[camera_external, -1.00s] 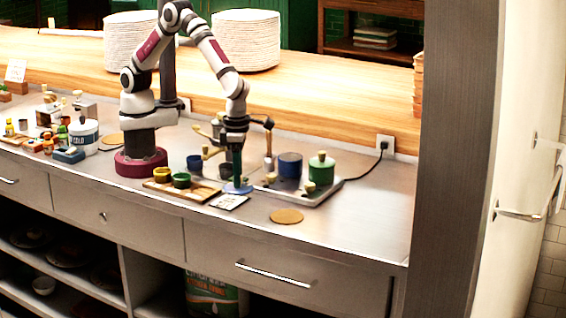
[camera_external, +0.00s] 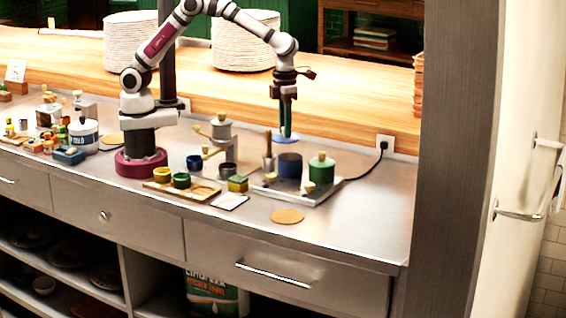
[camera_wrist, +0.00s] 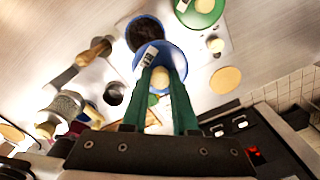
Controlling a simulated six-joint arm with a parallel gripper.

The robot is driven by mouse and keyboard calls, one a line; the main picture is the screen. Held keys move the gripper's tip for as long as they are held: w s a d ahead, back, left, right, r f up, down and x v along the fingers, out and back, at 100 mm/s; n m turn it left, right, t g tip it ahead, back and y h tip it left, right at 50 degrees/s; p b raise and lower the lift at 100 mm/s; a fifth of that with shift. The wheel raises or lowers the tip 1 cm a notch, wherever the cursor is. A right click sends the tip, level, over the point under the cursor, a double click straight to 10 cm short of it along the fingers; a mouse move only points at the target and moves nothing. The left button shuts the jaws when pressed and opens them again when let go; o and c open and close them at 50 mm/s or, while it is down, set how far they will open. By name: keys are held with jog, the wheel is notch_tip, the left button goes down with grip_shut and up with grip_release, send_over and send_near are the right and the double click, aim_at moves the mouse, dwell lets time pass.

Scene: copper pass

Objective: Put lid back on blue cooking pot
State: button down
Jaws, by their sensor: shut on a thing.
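The blue lid (camera_external: 285,139) is held by its pale knob in my gripper (camera_external: 286,126), above the blue cooking pot (camera_external: 290,167). It also shows in the wrist view (camera_wrist: 178,58), with the gripper's green fingers (camera_wrist: 160,78) shut on the knob. The blue pot is uncovered; its dark inside (camera_wrist: 142,34) shows past the lid in the wrist view. The lid is apart from the pot rim and overlaps part of the pot in the wrist view. The pot stands on a grey plate (camera_external: 318,198).
A green lidded pot (camera_external: 321,170) stands right of the blue pot. A wooden-handled utensil (camera_external: 268,150) stands to its left. A yellow container (camera_external: 237,184), a wooden tray (camera_external: 205,194) and a grey lidded pot (camera_external: 221,128) are farther left. Counter at the front right is clear beyond a round cork mat (camera_external: 287,216).

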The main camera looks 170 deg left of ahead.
aim_at(290, 142)
jog(key=s+a, duration=0.2)
jog(key=s, duration=0.1)
jog(key=shift+a+r+n, duration=0.1)
jog(key=shift+n, duration=0.2)
jog(key=shift+f, duration=3.15)
jog(key=shift+f, duration=0.15)
jog(key=shift+c, duration=0.6)
grip_release()
jog(key=shift+r, duration=3.5)
